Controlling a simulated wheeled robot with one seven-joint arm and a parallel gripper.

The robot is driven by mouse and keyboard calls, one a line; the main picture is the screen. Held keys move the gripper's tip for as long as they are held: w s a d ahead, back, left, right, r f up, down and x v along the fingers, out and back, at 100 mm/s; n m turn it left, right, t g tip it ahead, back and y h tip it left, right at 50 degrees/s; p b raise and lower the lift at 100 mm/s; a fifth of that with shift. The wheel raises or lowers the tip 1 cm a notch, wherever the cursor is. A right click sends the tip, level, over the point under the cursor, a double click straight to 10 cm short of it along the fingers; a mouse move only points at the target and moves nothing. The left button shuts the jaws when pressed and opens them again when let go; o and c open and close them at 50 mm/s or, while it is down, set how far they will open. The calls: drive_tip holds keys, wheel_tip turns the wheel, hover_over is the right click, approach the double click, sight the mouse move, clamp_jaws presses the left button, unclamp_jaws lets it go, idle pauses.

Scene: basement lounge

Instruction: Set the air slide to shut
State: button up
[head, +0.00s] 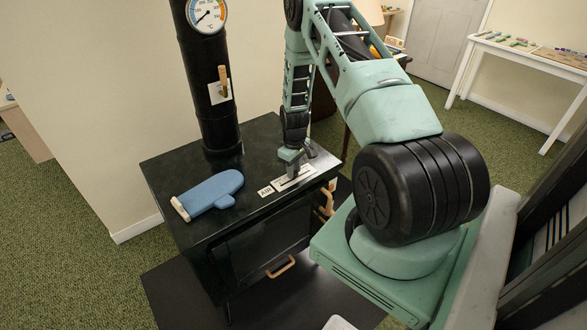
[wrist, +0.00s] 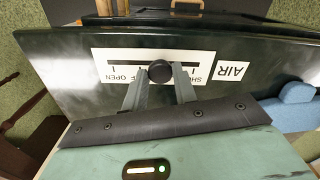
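The air slide is a white plate (head: 294,179) on the black stove top, with a dark slot and an AIR label (head: 265,191) beside it. In the wrist view the plate (wrist: 102,57) appears upside down, with OPEN at left and SHUT at right, partly covered. The round black knob (wrist: 160,71) stands near the slot's middle, between the end marks. My gripper (head: 291,158) is down at the plate. In the wrist view its fingers (wrist: 160,84) stand on either side of the knob, very close. I cannot tell whether they touch it.
A blue oven mitt (head: 211,193) lies on the stove top (head: 250,150), left of the plate. A black stovepipe (head: 212,115) with a gauge (head: 207,15) and a wooden-handled lever (head: 223,82) rises behind. A white table (head: 530,52) stands far right.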

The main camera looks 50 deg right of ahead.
sight(280, 185)
clamp_jaws()
drive_tip(key=a, duration=0.1)
drive_tip(key=w+a, duration=0.1)
drive_tip(key=a, duration=0.3)
drive_tip(key=shift+w+a+b, duration=0.25)
drive_tip(key=shift+b, duration=0.05)
drive_tip(key=o, duration=1)
unclamp_jaws()
drive_tip(key=shift+d, duration=0.1)
drive_tip(key=shift+w, duration=0.1)
drive_tip(key=shift+w+r, duration=0.1)
drive_tip(key=shift+r, duration=0.5)
drive_tip(key=r+b, duration=0.1)
drive_tip(key=r, duration=0.7)
drive_tip(key=r+b, duration=0.1)
drive_tip(key=r, duration=0.7)
drive_tip(key=shift+d+r, duration=0.2)
drive_tip(key=shift+r, duration=0.05)
